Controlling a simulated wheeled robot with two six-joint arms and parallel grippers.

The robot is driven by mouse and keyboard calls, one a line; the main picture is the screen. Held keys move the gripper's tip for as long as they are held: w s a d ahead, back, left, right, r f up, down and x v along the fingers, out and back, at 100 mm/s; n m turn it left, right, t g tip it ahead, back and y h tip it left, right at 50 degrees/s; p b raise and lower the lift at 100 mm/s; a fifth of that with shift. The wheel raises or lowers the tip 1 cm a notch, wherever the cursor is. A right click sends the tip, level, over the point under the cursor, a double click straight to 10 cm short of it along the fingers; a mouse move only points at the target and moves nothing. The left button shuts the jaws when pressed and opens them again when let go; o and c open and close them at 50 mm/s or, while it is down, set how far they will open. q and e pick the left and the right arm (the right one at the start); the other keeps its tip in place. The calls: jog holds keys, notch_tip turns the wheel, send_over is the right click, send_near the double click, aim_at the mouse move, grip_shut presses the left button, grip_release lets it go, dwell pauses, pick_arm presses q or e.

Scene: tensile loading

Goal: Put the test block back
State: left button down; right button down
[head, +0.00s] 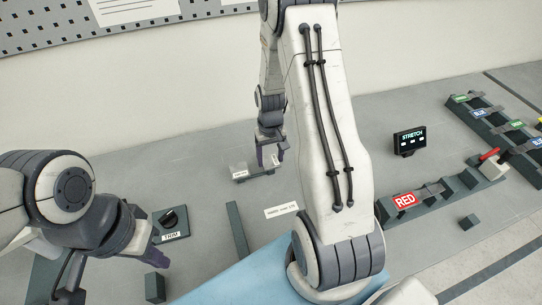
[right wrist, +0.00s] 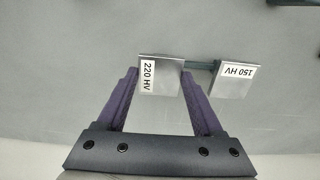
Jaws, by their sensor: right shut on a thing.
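My right gripper (head: 270,152) reaches down to a small low holder at the back middle of the table. In the right wrist view my right gripper (right wrist: 160,76) has its two purple fingers on either side of a grey block labelled 220 HV (right wrist: 160,82) and is shut on it. A second grey block labelled 150 HV (right wrist: 232,85) sits just to its right, and a dark green holder bar (right wrist: 203,65) shows between them. The 150 HV label (head: 239,172) shows small in the head view. My left gripper (head: 157,247) is at the lower left, near the TRIM box, its opening unclear.
The TRIM knob box (head: 170,223), a dark green bar (head: 237,229) and a white card (head: 281,210) lie in the middle. A blue mat (head: 225,280) is in front. At right are the STRETCH display (head: 410,142), a RED fixture (head: 405,201) and a labelled rack (head: 497,120).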

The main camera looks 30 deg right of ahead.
aim_at(270, 161)
jog(key=shift+c, duration=0.2)
grip_release()
jog(key=shift+f, duration=0.15)
jog(key=shift+r, duration=0.2)
notch_tip(270, 161, up, 11)
jog(key=b, duration=0.2)
jog(key=s+a+r+n, duration=0.2)
jog(key=a+r+n, duration=0.15)
jog(key=a, duration=0.65)
jog(key=s+a+r+n, duration=0.1)
jog(key=s+a+n, duration=0.2)
jog(key=s+a, duration=0.4)
jog(key=s+a+r+n+y, duration=0.1)
jog(key=s+a+n, duration=0.3)
jog(key=s+a, duration=0.4)
jog(key=s+r, duration=0.1)
jog(key=s, duration=0.3)
jog(key=shift+a, duration=0.25)
